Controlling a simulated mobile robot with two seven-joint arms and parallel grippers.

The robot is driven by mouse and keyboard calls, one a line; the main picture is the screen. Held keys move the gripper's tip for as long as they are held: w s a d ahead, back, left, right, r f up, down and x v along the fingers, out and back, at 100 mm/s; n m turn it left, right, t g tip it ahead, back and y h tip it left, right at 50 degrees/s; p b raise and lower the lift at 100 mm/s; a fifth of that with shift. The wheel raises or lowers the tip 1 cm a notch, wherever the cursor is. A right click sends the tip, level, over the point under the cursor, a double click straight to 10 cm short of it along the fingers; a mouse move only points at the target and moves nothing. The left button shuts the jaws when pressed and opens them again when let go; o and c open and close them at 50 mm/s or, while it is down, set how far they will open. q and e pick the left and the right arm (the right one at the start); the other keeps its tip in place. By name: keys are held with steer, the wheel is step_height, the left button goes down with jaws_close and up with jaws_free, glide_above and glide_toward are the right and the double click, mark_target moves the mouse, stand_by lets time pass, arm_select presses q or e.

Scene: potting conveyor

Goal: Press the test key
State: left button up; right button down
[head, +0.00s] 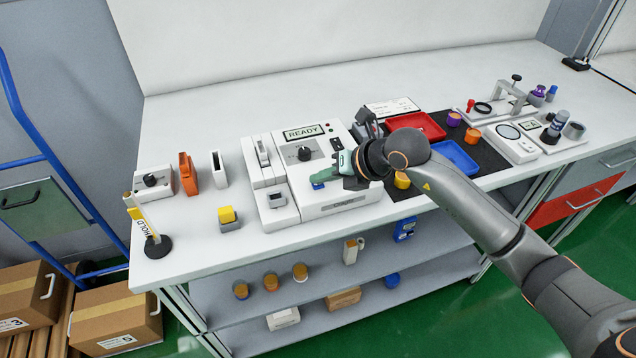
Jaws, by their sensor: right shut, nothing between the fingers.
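A white tester (300,160) stands on the bench, with a display reading READY (304,132) and a black knob (304,153). My right gripper (322,178) is shut and empty, reaching in from the right over the tester's front part. A small blue key (318,186) shows just below its fingertips on the sloped top. I cannot read a label on it, and I cannot tell whether the fingertips touch it. The gripper and wrist hide the right part of the tester's top. My left gripper is not in view.
Left of the tester are a white module (270,185), a yellow-topped block (228,215), an orange holder (188,175) and a HOLD post (148,230). Right are a red tray (415,125), a blue tray (455,156) and an orange cup (402,180) near my wrist.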

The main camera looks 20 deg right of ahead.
steer(key=shift+f, duration=0.1)
stand_by(0.3)
steer(key=shift+r+p, duration=0.6)
steer(key=shift+r, duration=0.2)
step_height(320, 180, up, 5)
steer(key=p, duration=0.4)
stand_by(0.6)
